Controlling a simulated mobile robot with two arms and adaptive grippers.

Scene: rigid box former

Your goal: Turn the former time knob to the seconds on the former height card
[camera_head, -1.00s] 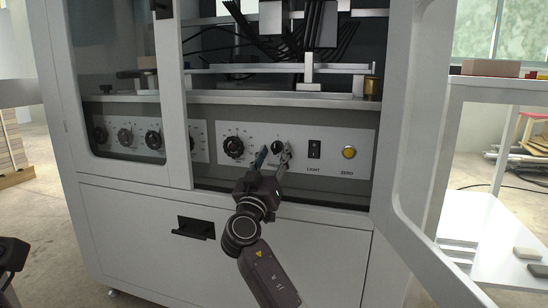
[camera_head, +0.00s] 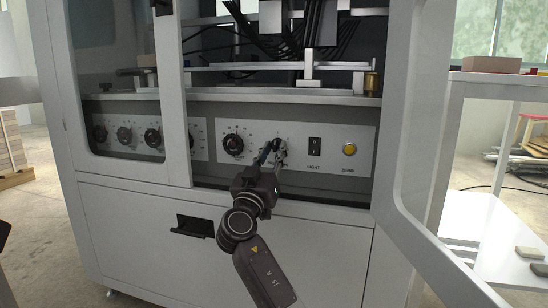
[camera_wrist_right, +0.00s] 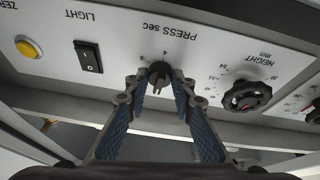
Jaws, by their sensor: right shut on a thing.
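The black knob under the "PRESS sec" print (camera_wrist_right: 159,72) sits on the light control panel, in the middle of the right wrist view, which sees the panel upside down. My right gripper (camera_head: 273,150) has its fingertips around this knob and is shut on it; its blue-padded fingers also show in the right wrist view (camera_wrist_right: 162,86). In the head view the fingers partly hide the knob. I cannot read the exact setting. No height card can be made out. My left gripper is not in view.
A larger "HEIGHT" knob (camera_wrist_right: 247,96) is beside it. A light switch (camera_head: 314,148) and a yellow zero button (camera_head: 349,149) are on the other side. More knobs (camera_head: 124,135) are behind the left glass. The open door frame (camera_head: 408,170) stands at the right.

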